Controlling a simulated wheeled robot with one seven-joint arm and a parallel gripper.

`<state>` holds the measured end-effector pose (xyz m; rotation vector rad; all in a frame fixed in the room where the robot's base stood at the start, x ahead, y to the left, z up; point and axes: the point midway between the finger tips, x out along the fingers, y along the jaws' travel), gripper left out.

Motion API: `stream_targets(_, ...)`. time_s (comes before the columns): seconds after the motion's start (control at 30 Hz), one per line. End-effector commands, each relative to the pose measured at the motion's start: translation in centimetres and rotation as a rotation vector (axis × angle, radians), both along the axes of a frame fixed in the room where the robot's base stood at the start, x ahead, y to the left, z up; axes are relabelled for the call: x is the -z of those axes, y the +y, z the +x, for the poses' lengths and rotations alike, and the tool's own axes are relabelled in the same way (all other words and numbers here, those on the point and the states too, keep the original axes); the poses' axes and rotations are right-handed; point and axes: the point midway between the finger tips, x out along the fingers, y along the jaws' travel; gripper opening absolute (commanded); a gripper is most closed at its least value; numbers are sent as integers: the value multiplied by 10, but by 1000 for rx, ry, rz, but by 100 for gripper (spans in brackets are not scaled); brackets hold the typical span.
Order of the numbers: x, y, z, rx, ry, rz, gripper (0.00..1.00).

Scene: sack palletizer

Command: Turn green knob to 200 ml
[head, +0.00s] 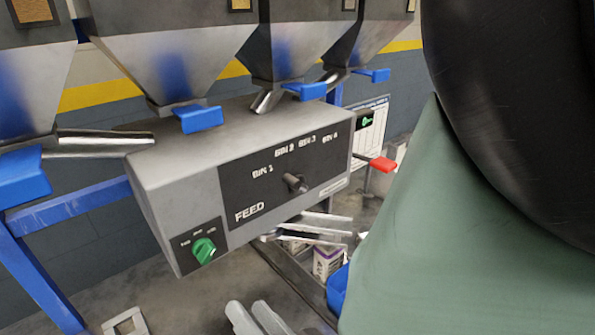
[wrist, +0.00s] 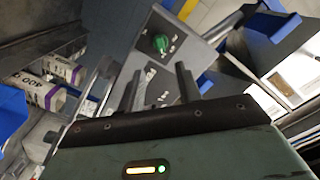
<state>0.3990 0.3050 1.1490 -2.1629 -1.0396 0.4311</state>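The green knob (head: 203,251) sits on a small dark plate at the lower left of the grey feed box's front. Small white labels stand above it, too small to read, and I cannot tell which one it points at. It also shows in the wrist view (wrist: 161,43), just beyond the fingertips. My gripper (wrist: 159,70) is open and empty, its two dark fingers apart in front of the panel. A gap shows between the fingertips and the knob, so they seem apart.
The grey feed box (head: 165,170) carries a dark bin selector knob (head: 294,182). A red lever (head: 382,164) sticks out at its right. Hoppers with blue handles (head: 198,117) hang above, and a metal chute (head: 100,142) reaches the box's left. Cartons (wrist: 55,72) stand at the wrist view's left.

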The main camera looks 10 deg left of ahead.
Motion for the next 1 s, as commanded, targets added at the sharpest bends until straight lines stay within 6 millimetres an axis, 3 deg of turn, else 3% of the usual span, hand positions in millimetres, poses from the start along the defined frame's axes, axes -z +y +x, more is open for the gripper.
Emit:
stream_targets(0.63, -4, 76, 60, 0, 0, 2, 35)
stream_targets(1.0, 0, 90, 71, -1, 0, 1, 35)
